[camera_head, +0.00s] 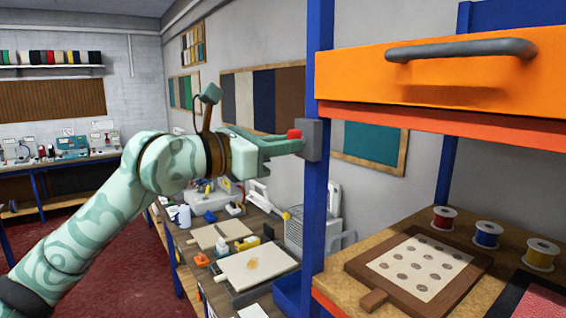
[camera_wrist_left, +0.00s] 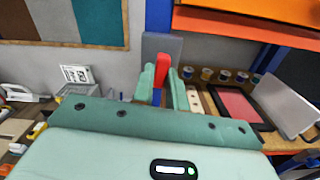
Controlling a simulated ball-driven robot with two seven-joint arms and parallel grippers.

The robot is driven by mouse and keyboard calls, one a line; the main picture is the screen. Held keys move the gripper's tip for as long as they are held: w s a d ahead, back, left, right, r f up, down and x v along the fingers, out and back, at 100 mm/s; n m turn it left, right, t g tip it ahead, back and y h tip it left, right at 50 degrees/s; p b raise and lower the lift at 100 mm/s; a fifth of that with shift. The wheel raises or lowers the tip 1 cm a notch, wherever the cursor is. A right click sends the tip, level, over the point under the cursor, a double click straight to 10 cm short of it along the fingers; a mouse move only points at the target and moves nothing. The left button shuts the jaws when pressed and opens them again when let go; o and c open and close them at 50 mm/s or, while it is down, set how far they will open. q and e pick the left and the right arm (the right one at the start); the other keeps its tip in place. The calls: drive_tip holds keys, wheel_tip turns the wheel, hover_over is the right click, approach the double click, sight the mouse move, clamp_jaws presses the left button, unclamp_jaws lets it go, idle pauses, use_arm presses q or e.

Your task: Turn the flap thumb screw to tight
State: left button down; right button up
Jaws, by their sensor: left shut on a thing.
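The flap thumb screw is a small red piece (camera_head: 294,134) on a grey block (camera_head: 312,140) fixed to the blue upright post (camera_head: 318,210). My left gripper (camera_head: 290,143) reaches it from the left and is shut on the red screw. In the left wrist view the red screw (camera_wrist_left: 159,75) stands upright between the two green fingers (camera_wrist_left: 160,88), with the grey block (camera_wrist_left: 162,45) behind it. The fingers hide part of the screw. My right gripper is in neither view.
An orange drawer (camera_head: 450,75) with a grey handle (camera_head: 460,48) hangs at the upper right. Below it a shelf holds a brown board (camera_head: 365,268) and thread spools (camera_head: 487,233). A cluttered workbench (camera_head: 215,290) stands beneath my left arm.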

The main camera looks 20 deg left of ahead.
use_arm(q)
drive_tip(key=shift+m+b, duration=3)
drive_tip(key=shift+m, duration=5.2)
drive_tip(key=c, duration=1.4)
unclamp_jaws()
drive_tip(key=shift+a, duration=0.1)
